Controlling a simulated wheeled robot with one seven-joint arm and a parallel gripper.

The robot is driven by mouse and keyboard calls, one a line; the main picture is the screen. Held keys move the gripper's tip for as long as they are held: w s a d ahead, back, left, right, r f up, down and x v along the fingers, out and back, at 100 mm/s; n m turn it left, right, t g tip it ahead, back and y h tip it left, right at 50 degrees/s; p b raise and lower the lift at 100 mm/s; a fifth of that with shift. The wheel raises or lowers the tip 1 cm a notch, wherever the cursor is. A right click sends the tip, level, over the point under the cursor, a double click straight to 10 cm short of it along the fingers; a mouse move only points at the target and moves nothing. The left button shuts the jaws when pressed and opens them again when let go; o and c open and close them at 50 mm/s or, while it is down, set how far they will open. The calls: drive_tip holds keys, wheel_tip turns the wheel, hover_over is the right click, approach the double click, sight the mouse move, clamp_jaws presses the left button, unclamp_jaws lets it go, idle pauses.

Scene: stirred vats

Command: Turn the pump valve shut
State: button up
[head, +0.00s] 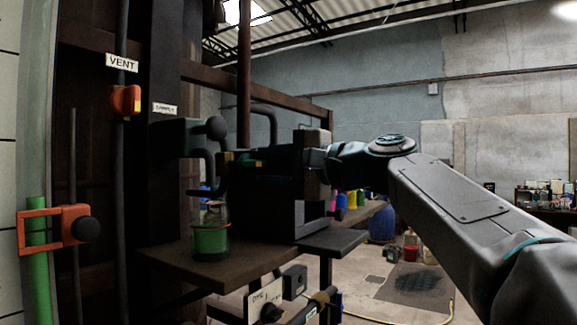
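No valve with a readable "pump" label shows, so I cannot tell which one is the pump valve. An orange valve handle (125,100) sits on a dark vertical pipe under a "VENT" sign (121,62). A black knob (271,313) sits on a white panel low in the picture, beside lettering that looks like "DYE". A small tag on the pipe beside it is too small to read.
A glass jar of green liquid (210,238) stands on a brown shelf (170,262) below the tap. An orange clamp with a black knob (60,228) holds a green tube at left. A blue drum (382,225) and red cans stand behind. Floor at right is mostly open.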

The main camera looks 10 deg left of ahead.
drive_tip(key=b+v, duration=0.4)
drive_tip(key=v, duration=0.9)
drive_tip(key=shift+d, duration=0.35)
drive_tip(key=shift+s, duration=0.1)
